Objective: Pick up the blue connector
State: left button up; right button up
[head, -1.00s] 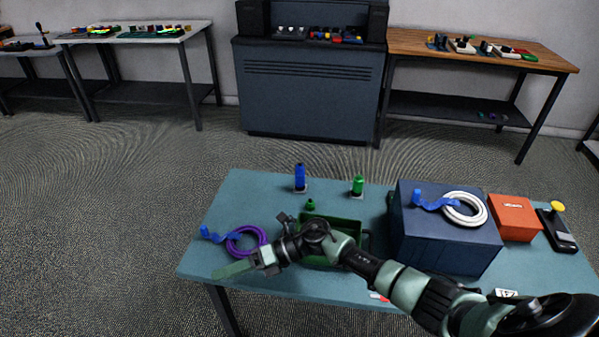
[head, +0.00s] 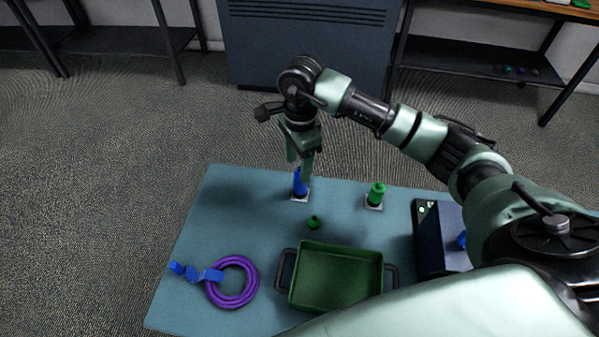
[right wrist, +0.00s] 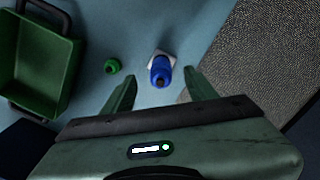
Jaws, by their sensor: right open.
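A blue connector (head: 299,185) stands upright on a small white base near the back edge of the teal table (head: 235,205). My right gripper (head: 300,170) is directly above it, pointing down, with its fingers open. In the head view the fingers partly hide the connector's top. In the right wrist view the blue connector (right wrist: 161,72) lies between the two open fingers (right wrist: 161,78), and I cannot tell whether they touch it. My left gripper is not in view.
A green connector (head: 376,194) stands on a white base to the right. A small green piece (head: 314,223) lies in front of the blue connector. A green tray (head: 338,247) with dark handles sits nearer. A dark blue box (head: 432,250) is at the right, partly hidden by my arm.

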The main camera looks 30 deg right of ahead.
aim_at(300, 185)
jog(key=shift+w+d+r, duration=0.15)
jog(key=shift+w+d, duration=0.15)
jog(key=shift+d, duration=0.15)
jog(key=shift+w+d+h, duration=0.1)
jog(key=shift+d+h, duration=0.05)
jog(key=shift+h, duration=0.15)
jog(key=f, duration=0.2)
jog(key=f+p, duration=0.1)
jog(key=f, duration=0.2)
jog(key=s+f, duration=0.1)
jog(key=f, duration=0.1)
jog(key=shift+a+f+p, duration=0.25)
jog(key=shift+a+p, duration=0.1)
jog(key=shift+a, duration=0.05)
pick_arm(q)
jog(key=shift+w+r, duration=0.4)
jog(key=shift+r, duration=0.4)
pick_arm(e)
grip_shut()
